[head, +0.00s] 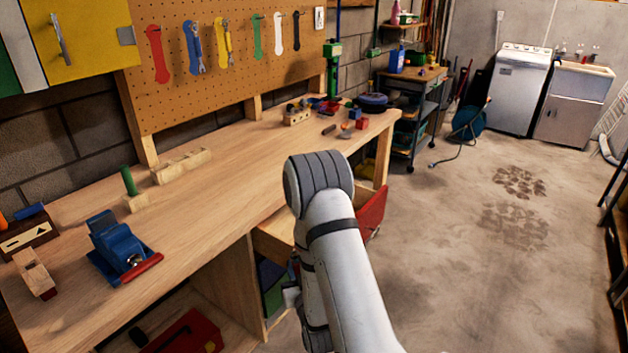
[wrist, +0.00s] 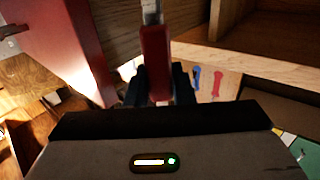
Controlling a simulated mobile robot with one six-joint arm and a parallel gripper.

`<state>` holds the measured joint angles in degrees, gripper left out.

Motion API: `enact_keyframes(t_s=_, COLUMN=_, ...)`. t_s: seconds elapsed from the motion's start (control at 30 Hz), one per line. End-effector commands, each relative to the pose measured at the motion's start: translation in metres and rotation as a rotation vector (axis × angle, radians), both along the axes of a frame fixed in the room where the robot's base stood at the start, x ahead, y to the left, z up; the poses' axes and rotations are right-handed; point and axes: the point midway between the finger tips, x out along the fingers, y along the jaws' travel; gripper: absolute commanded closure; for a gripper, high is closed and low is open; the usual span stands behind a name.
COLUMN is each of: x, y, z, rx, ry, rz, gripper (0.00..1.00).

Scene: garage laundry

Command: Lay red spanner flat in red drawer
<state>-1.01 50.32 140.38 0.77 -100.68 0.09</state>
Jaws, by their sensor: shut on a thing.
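My gripper (wrist: 160,88) is shut on the red spanner (wrist: 155,48), in the wrist view. Its red handle is between the dark fingers, and its grey metal shaft runs out of the top of the picture. The red drawer shows in the head view as a red front (head: 372,208) pulled out from under the workbench, right of my arm. In the wrist view its red panel (wrist: 58,42) is on the left, close to the spanner. I cannot tell whether the spanner touches the drawer. In the head view my arm hides the gripper, the spanner and much of the drawer.
A pegboard (head: 230,70) with tool outlines is behind. Concrete floor (head: 470,270) to the right is clear.

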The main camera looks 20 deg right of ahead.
Motion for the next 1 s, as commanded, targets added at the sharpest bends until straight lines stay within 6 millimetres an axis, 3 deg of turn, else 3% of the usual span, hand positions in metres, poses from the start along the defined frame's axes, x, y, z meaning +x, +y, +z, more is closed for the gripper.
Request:
enact_keyframes(t_s=0.47, x=0.000, y=-0.004, z=0.008, rx=-0.003, ry=0.003, rz=-0.007, gripper=1.00)
enact_keyframes(t_s=0.67, x=0.002, y=-0.003, z=0.053, rx=-0.029, ry=0.032, rz=0.005, gripper=1.00)
enact_keyframes(t_s=1.0, x=0.014, y=0.004, z=0.157, rx=-0.160, ry=0.160, rz=0.127, gripper=1.00)
